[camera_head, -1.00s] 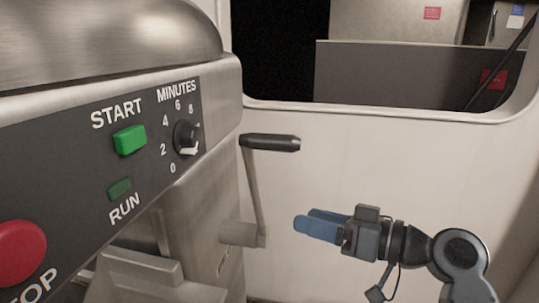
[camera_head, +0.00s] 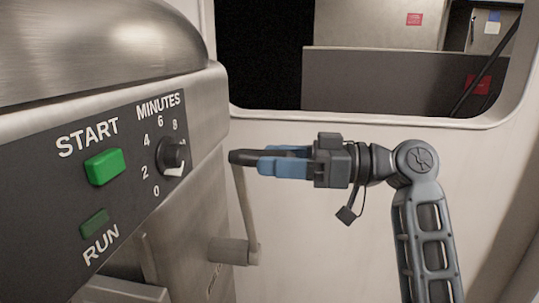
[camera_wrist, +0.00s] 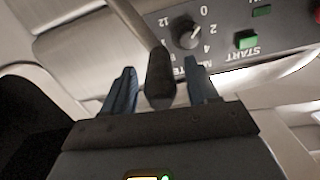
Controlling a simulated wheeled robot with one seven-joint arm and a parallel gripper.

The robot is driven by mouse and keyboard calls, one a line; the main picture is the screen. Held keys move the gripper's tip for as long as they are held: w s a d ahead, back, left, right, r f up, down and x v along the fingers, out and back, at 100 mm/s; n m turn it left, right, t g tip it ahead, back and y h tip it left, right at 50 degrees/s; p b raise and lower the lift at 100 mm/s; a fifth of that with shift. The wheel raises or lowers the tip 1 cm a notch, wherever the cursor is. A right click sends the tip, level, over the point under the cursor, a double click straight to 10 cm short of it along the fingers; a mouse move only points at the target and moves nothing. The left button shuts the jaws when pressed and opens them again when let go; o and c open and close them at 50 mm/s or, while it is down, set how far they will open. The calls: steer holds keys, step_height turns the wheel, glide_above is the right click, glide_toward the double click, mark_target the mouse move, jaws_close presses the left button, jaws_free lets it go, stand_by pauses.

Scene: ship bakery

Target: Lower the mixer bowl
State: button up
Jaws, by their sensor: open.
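The mixer (camera_head: 180,225) fills the left of the head view. Its crank lever (camera_head: 246,205) stands up on the mixer's right side, with a dark handle grip (camera_head: 238,157) at the top pointing right. My gripper (camera_head: 265,162) is at this grip, its blue fingers open on either side of it. In the wrist view the dark grip (camera_wrist: 160,82) lies between the two blue fingers of my gripper (camera_wrist: 162,88), with gaps visible beside it. The mixer bowl cannot be made out.
The mixer's panel carries a green START button (camera_head: 104,167), a RUN light (camera_head: 94,223) and a minutes dial (camera_head: 171,154), close left of the grip. A pale wall (camera_head: 330,240) with a window opening stands behind. The space right of the crank is free apart from my arm.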

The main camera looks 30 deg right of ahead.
steer(key=shift+w+a, duration=0.45)
steer(key=shift+a, duration=0.15)
steer(key=shift+c, duration=0.4)
jaws_close()
